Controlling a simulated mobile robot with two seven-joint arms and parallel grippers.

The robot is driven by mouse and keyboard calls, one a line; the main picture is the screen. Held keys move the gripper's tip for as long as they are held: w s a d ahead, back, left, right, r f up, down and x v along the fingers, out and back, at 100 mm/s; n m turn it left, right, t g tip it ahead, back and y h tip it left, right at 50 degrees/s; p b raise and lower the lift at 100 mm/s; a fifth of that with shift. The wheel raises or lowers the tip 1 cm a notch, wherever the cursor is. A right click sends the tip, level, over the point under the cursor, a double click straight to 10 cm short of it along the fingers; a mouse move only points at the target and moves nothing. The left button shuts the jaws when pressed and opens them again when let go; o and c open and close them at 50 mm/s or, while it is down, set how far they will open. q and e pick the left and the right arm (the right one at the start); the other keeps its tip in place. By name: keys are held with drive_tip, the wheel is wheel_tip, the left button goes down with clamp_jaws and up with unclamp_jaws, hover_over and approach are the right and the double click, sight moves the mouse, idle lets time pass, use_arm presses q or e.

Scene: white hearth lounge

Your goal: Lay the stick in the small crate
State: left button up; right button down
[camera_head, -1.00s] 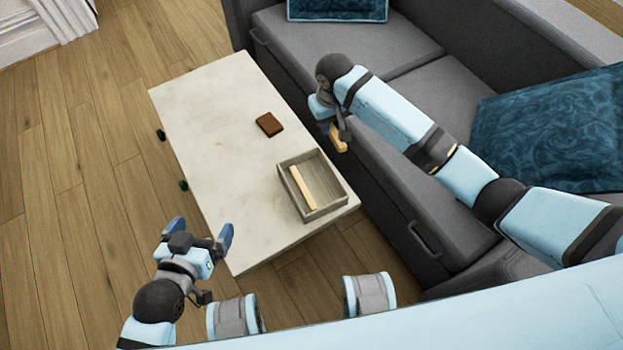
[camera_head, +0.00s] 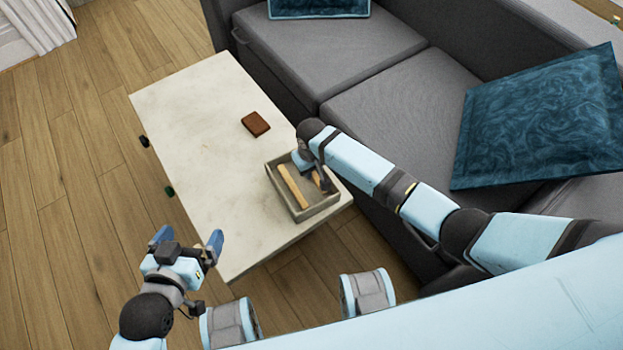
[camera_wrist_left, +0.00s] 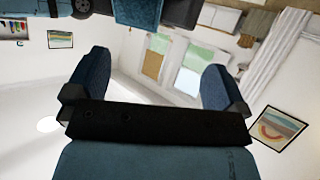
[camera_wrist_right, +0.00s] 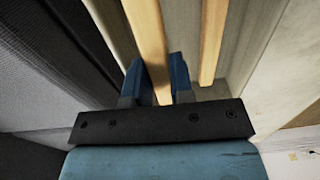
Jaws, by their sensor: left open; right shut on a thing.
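The small crate (camera_head: 318,210) is a shallow grey open box on the near right end of the pale table. One light wooden stick (camera_head: 289,184) lies in its left part. My right gripper (camera_head: 321,180) is over the crate's right part, shut on a second wooden stick (camera_wrist_right: 148,42). In the right wrist view this stick runs between the fingers, roughly parallel to the lying stick (camera_wrist_right: 212,42). I cannot tell whether the held stick touches the crate floor. My left gripper (camera_head: 189,241) is open and empty, off the table's near left edge.
The pale table (camera_head: 205,140) also bears a small brown block (camera_head: 256,124), with clear room around it. A grey sofa (camera_head: 375,90) with blue cushions (camera_head: 540,125) runs along the table's right side. Wooden floor (camera_head: 70,190) is open on the left.

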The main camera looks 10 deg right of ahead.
sight(311, 182)
drive_tip(key=shift+f, duration=0.6)
wheel_tip(311, 182, down, 3)
drive_tip(key=shift+f+b, duration=0.2)
drive_tip(key=shift+b, duration=0.6)
use_arm(q)
drive_tip(key=shift+t+h, duration=0.6)
drive_tip(key=shift+t, duration=0.3)
drive_tip(key=r, duration=0.1)
drive_tip(key=w+d+r, duration=0.1)
drive_tip(key=r, duration=0.1)
drive_tip(key=shift+w+d+r, duration=0.2)
drive_tip(key=shift+w+d, duration=0.05)
drive_tip(key=shift+d, duration=0.1)
use_arm(e)
drive_tip(key=shift+f, duration=0.1)
drive_tip(key=c, duration=1.3)
unclamp_jaws()
